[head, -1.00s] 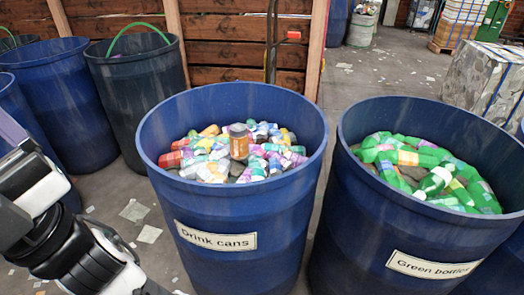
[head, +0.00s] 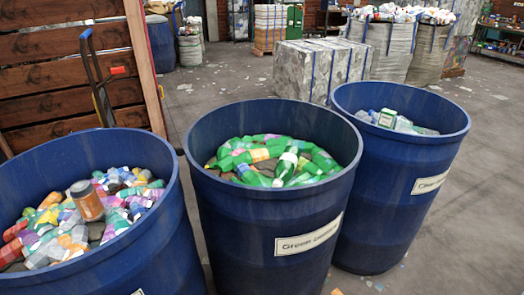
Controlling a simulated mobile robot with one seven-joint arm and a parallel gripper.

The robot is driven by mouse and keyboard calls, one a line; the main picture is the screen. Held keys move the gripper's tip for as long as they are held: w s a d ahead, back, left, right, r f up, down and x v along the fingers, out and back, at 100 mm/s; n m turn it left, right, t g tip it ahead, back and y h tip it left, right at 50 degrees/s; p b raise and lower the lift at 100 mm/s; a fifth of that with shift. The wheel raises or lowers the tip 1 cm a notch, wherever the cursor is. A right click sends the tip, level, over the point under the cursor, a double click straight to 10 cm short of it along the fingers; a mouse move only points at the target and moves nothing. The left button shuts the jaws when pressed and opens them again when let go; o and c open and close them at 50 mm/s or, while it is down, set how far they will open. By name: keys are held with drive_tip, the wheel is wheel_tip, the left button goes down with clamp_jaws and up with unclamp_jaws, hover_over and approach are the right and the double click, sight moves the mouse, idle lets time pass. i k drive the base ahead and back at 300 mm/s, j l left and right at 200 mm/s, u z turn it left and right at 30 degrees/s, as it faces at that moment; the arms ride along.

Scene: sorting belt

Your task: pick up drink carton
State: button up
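I cannot make out a drink carton for certain in the head view. A small green and white item (head: 387,118) stands up among clear bottles in the right bin (head: 440,122); I cannot tell whether it is a carton or a bottle. My gripper is out of view, so what it holds is not shown.
A blue bin (head: 262,215) labelled for green bottles is in the middle. Behind are baled blocks (head: 318,68), full sacks (head: 385,42) and open floor.

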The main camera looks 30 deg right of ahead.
sight(388, 118)
drive_tip(key=z, duration=1.6)
drive_tip(key=i+l+u, duration=0.1)
drive_tip(key=i+l, duration=0.15)
drive_tip(key=i+l+u, duration=0.1)
drive_tip(key=l, duration=0.25)
drive_tip(key=i+l+u, duration=0.15)
drive_tip(key=i+l, duration=0.2)
drive_tip(key=i+l+u, duration=0.1)
drive_tip(key=l, duration=0.25)
drive_tip(key=i+l+u, duration=0.1)
drive_tip(key=i+l, duration=0.2)
drive_tip(key=i+l+u, duration=0.1)
drive_tip(key=l, duration=0.35)
drive_tip(key=i+l+u, duration=0.15)
drive_tip(key=l, duration=0.25)
drive_tip(key=i, duration=1)
